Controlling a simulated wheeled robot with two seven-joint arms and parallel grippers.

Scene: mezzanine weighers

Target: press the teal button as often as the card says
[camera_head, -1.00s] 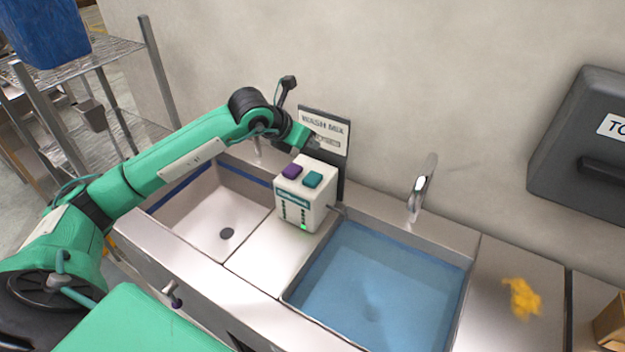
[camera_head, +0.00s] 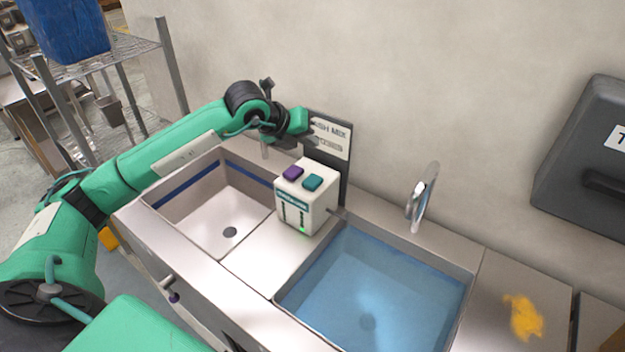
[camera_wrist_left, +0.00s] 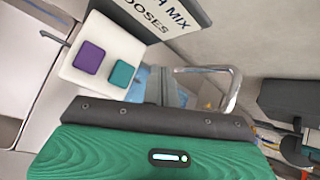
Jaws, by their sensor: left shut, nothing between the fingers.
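The white dispenser box (camera_head: 306,208) stands on the steel ledge between two sinks. On its top are a teal button (camera_head: 313,182) and a purple button (camera_head: 293,172). Both buttons also show in the left wrist view, the teal one (camera_wrist_left: 122,73) nearer the gripper body and the purple one (camera_wrist_left: 89,57) beside it. The card (camera_head: 331,139) stands behind the box; "MIX" and "DOSES" are readable in the wrist view, but its number is hidden. My left gripper (camera_head: 314,137) is shut and empty, above and behind the buttons, in front of the card. My right gripper is not visible.
An empty sink (camera_head: 205,208) lies left of the box and a water-filled sink (camera_head: 375,290) right of it, with a faucet (camera_head: 420,197) behind. A yellow cloth-like patch (camera_head: 524,317) lies on the right counter. A grey dispenser (camera_head: 585,160) hangs on the wall.

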